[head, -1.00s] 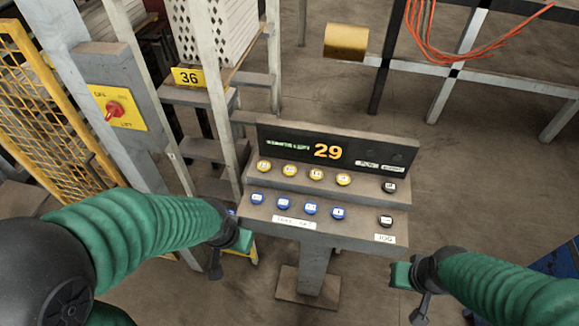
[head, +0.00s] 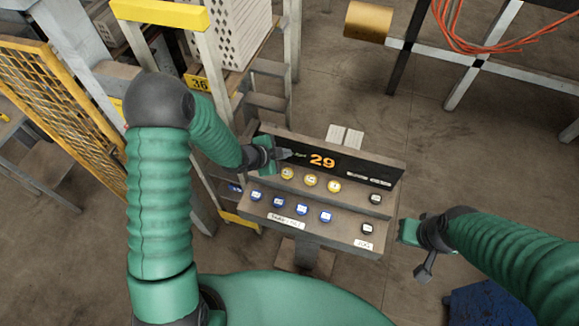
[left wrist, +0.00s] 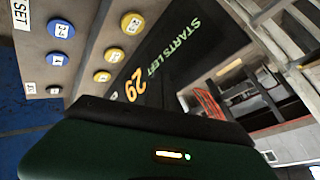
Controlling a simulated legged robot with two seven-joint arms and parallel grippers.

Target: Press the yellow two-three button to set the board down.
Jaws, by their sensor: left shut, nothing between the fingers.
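The control panel (head: 280,212) shows a yellow upper row and a blue lower row of buttons. Three yellow buttons show in the head view: left (head: 287,173), middle (head: 311,180) and right (head: 334,186). Their labels are too small to read, so I cannot tell which is two-three. My left gripper (head: 286,155) is shut and empty over the left end of the yellow row, hiding the spot there; contact is unclear. Yellow buttons also show in the left wrist view (left wrist: 132,22). My right gripper (head: 408,232) is right of the panel, its jaws unclear.
The display (head: 322,161) reads 29. Blue buttons (head: 302,209) line the lower ledge, with black buttons (head: 376,198) at the right. A ladder-like frame with a 36 sign (head: 199,84) and a yellow mesh fence (head: 60,110) stand left.

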